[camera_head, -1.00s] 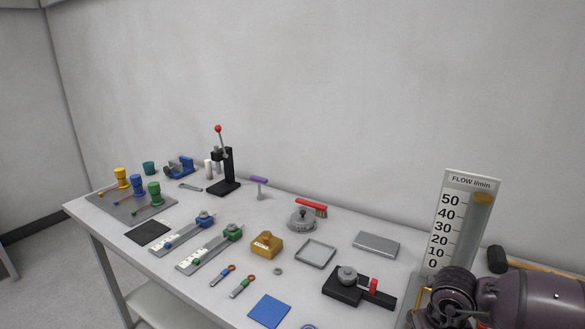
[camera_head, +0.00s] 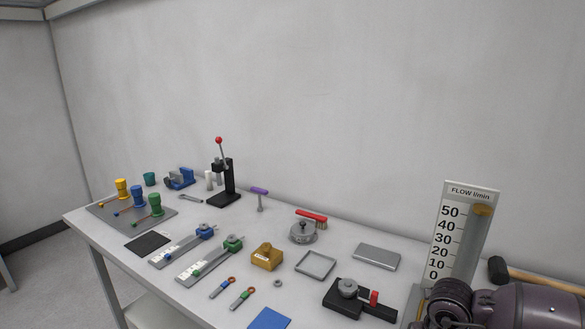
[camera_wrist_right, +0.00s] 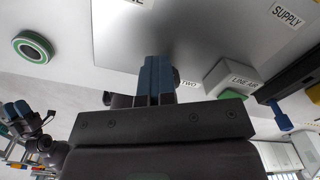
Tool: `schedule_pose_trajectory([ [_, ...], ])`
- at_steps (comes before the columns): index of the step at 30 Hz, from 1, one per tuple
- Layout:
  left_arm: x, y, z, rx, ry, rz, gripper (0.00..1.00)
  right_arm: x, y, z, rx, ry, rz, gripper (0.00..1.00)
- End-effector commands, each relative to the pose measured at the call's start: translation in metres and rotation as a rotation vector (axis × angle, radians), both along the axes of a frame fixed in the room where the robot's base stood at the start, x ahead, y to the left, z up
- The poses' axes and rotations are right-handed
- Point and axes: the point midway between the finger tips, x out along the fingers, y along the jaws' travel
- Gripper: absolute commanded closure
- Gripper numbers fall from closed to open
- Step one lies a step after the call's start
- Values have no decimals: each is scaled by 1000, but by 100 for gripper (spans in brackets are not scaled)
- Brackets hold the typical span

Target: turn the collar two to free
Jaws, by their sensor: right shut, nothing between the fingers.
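My right gripper (camera_wrist_right: 157,70) shows in the right wrist view with its blue fingertips shut together and nothing between them. The tips are in front of a grey panel (camera_wrist_right: 205,30), just left of a label reading TWO (camera_wrist_right: 188,85). A dark rounded part (camera_wrist_right: 176,76) peeks out beside the fingertips. I cannot tell whether it is collar two, or whether the tips touch it; the fingers hide what lies behind. What looks like my left gripper (camera_wrist_right: 16,110), with blue tips, is at the left edge of this view, too small to judge. The head view shows neither gripper.
In the right wrist view a grey LINE AIR box (camera_wrist_right: 225,72) and a blue lever (camera_wrist_right: 281,116) are right of the fingers. A green-rimmed ring (camera_wrist_right: 33,47) is at upper left. In the head view the crowded bench (camera_head: 215,300) has a FLOW gauge (camera_head: 462,230) and a mallet (camera_head: 497,269).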

Motion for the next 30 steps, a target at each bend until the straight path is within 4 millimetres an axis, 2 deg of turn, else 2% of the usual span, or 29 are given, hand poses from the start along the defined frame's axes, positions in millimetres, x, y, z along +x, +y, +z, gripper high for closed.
schedule_pose_trajectory([
  [1,-1,0,-5,0,5,0,57,-6,9,-17,21,16,4,100],
  [5,-3,1,-3,0,7,2,57,-5,9,-13,19,14,4,100],
  [22,2,0,40,0,-15,2,57,-2,7,48,15,4,6,100],
  [30,3,0,43,0,-17,2,57,-2,6,53,14,4,6,100],
])
